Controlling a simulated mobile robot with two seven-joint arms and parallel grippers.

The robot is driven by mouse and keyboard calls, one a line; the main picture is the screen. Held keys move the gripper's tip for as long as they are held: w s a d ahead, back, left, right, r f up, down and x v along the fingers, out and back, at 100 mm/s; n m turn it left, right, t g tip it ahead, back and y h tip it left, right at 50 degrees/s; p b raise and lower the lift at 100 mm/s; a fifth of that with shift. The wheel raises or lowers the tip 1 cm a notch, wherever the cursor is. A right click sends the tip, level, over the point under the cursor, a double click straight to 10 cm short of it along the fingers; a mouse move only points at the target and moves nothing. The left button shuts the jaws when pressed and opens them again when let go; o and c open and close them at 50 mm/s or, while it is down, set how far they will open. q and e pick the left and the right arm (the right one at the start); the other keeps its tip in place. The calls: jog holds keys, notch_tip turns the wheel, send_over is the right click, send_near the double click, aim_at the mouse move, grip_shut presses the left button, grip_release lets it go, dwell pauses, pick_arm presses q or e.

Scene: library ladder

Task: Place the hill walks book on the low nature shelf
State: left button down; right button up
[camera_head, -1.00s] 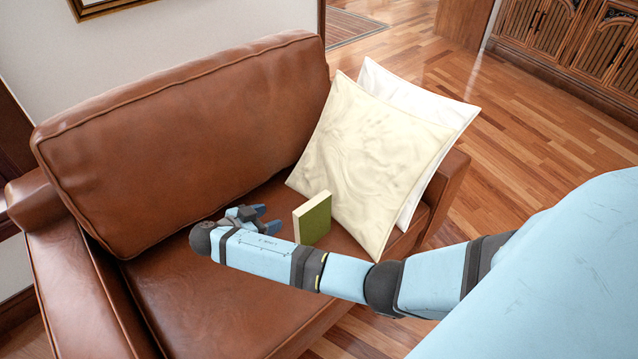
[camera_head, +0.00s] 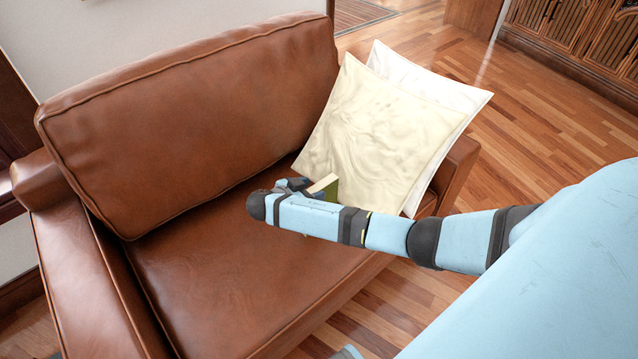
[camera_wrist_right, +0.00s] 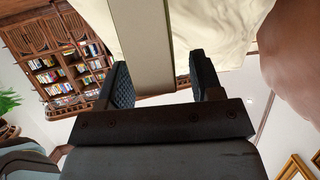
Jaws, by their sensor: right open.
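A green book with cream page edges (camera_head: 331,189) stands upright on the brown leather seat in front of the pillows; no title is readable. I take it for the hill walks book. My right gripper (camera_head: 298,186) is at the book's left side in the head view, partly hidden by my own wrist. In the right wrist view, the book's pale edge (camera_wrist_right: 145,45) stands between the two dark fingers of my open right gripper (camera_wrist_right: 162,85), with a gap visible toward the right finger. My left gripper is not in view. The low nature shelf cannot be identified.
The brown leather armchair (camera_head: 215,270) has a high back and arms around the seat. A cream pillow (camera_head: 365,130) and a white pillow (camera_head: 460,95) lean close behind the book. A bookcase (camera_wrist_right: 55,65) with several books shows in the right wrist view. Wood floor (camera_head: 540,125) is clear at right.

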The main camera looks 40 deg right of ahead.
jog(key=shift+d, duration=0.1)
jog(key=shift+c, duration=0.4)
grip_shut()
jog(key=shift+r, duration=0.15)
